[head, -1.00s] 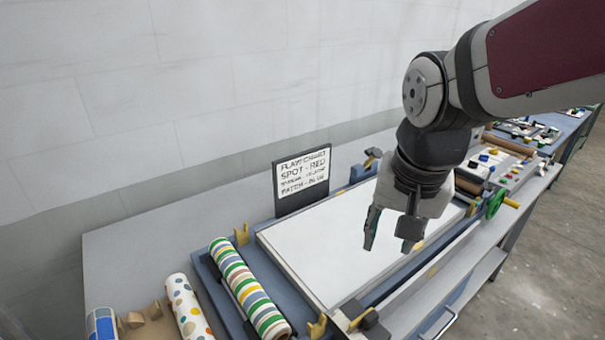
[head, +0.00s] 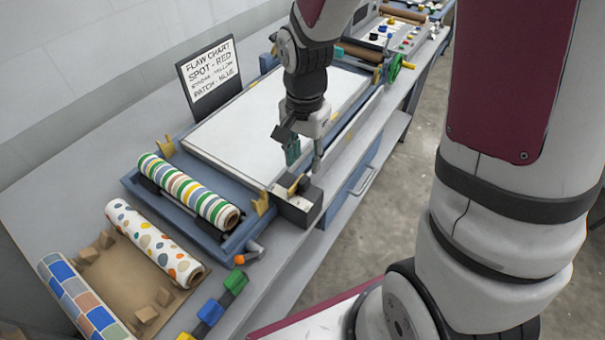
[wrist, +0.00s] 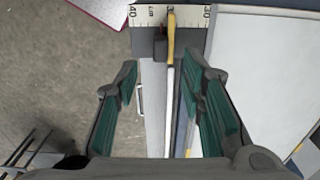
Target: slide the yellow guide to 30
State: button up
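The yellow guide (wrist: 171,38) is a narrow upright strip in the wrist view, standing against a white cm scale (wrist: 188,15). The scale reads 40 at the left and 30 at the right; the guide lies between them and covers part of a middle number. In the head view, a small yellow piece (head: 294,186) shows by the dark end block. My gripper (wrist: 160,68) is open, with green-padded fingers on both sides of a pale bar running below the guide. Nothing is held. In the head view my gripper (head: 304,158) is over the front edge of the white bed.
The white bed (head: 240,130) lies beside the gripper. A dark block (head: 298,205) stands at its near corner. A striped roll (head: 190,192), a dotted roll (head: 150,240) and a checked roll (head: 75,295) lie at the left. A flaw chart (head: 209,75) stands behind.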

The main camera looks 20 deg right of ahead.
aim_at(303, 179)
notch_tip(303, 179, down, 8)
jog(key=shift+r, duration=0.1)
jog(key=shift+c, duration=0.6)
grip_shut()
